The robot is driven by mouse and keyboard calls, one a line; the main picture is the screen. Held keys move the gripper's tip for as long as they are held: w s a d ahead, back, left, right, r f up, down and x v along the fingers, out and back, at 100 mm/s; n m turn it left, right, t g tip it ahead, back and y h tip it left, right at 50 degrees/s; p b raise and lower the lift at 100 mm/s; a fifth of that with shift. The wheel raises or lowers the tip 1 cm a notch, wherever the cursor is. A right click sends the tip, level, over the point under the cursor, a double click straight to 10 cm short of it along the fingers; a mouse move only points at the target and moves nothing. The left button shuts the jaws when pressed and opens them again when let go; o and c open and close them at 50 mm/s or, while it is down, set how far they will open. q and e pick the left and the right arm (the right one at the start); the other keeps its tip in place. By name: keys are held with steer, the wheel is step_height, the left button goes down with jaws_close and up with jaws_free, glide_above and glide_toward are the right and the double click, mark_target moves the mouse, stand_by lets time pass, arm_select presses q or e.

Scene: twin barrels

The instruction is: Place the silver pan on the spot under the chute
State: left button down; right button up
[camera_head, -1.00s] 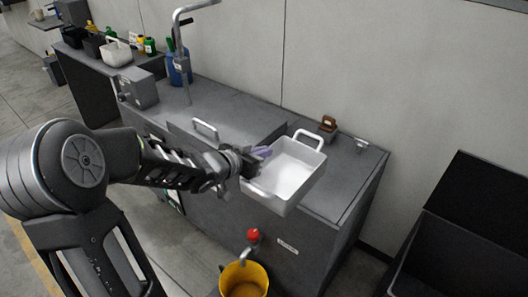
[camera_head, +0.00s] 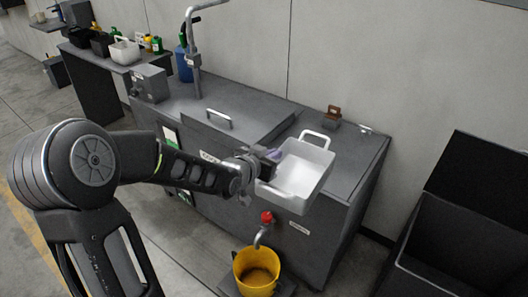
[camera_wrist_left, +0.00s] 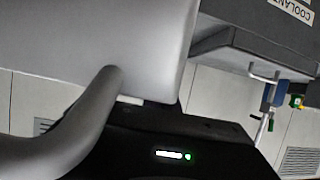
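The silver pan (camera_head: 318,177) is a pale rectangular pan with a loop handle at its far end. It is at the front right of the grey cabinet, overhanging its front edge in the picture. My left gripper (camera_head: 273,160) is at the pan's near-left end and appears shut on the handle there; its fingertips are mostly hidden. In the left wrist view the pan's wall (camera_wrist_left: 90,45) and a curved handle (camera_wrist_left: 70,120) fill the left side. My right gripper is out of view. I cannot make out a chute for certain; a spout (camera_head: 261,235) with a red knob sticks out of the cabinet front.
A yellow bucket (camera_head: 257,278) stands below the spout. The grey cabinet (camera_head: 350,165) carries a brown block (camera_head: 332,115) at its back and a tall pipe (camera_head: 194,60). An open black bin (camera_head: 460,225) stands at the right. A side table at the back left holds containers.

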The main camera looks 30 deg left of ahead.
mark_target(307, 194)
arm_select(q)
steer(key=shift+n+y, duration=0.3)
steer(key=shift+y, duration=0.1)
steer(key=d+f, duration=0.6)
steer(key=d, duration=0.1)
steer(key=d+f, duration=0.3)
steer(key=shift+s+d, duration=0.35)
steer(key=shift+d, duration=0.05)
steer(key=shift+s+d+f, duration=0.1)
steer(key=shift+d+f, duration=0.05)
